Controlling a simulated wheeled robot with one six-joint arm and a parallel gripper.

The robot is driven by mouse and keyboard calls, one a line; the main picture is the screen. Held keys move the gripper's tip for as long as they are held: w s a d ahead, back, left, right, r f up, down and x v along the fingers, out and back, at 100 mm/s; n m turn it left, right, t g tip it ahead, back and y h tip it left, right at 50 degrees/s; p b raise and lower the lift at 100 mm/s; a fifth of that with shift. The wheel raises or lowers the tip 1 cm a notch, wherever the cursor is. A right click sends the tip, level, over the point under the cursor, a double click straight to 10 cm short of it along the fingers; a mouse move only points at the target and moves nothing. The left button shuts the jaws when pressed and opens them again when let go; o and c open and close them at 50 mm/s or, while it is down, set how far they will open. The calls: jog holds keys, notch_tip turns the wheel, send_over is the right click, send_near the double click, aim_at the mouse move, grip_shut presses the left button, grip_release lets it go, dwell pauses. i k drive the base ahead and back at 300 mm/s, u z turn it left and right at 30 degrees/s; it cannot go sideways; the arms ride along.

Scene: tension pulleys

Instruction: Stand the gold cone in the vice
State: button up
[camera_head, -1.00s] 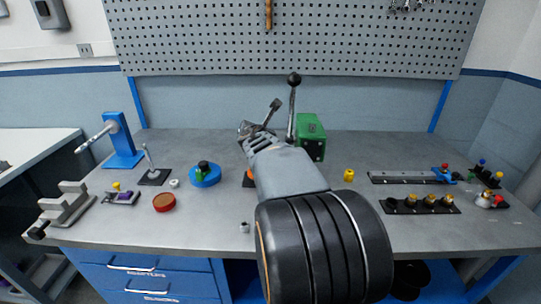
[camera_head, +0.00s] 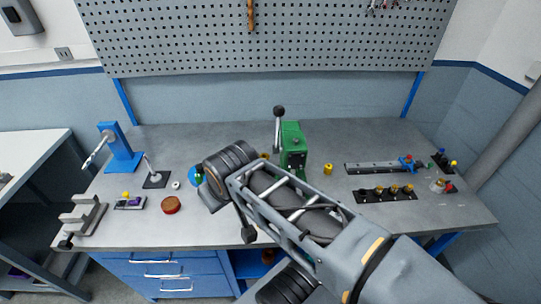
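The grey vice (camera_head: 88,214) stands at the left front edge of the bench, its black handle end near the edge. Several small gold pieces (camera_head: 394,190) stand in a row on a black strip at the right. They are too small for me to tell which is the gold cone. A small yellow piece (camera_head: 328,169) stands alone right of the green press. My arm reaches from the lower right to the middle of the bench, its dark ribbed wrist section right of the vice. My gripper's fingers are hidden behind the arm, so I see nothing held.
The green press (camera_head: 293,150) with a black-knobbed lever stands behind my arm. A blue stand (camera_head: 120,148), a red round dish (camera_head: 171,205) and a purple-and-yellow piece (camera_head: 128,201) are at the left. A long grey rail (camera_head: 372,168) lies behind the black strip. The bench's back middle is clear.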

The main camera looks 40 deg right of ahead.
aim_at(83, 211)
jog(key=z, duration=1.9)
jog(key=k, duration=0.8)
jog(key=u, duration=0.65)
jog(key=i, duration=1)
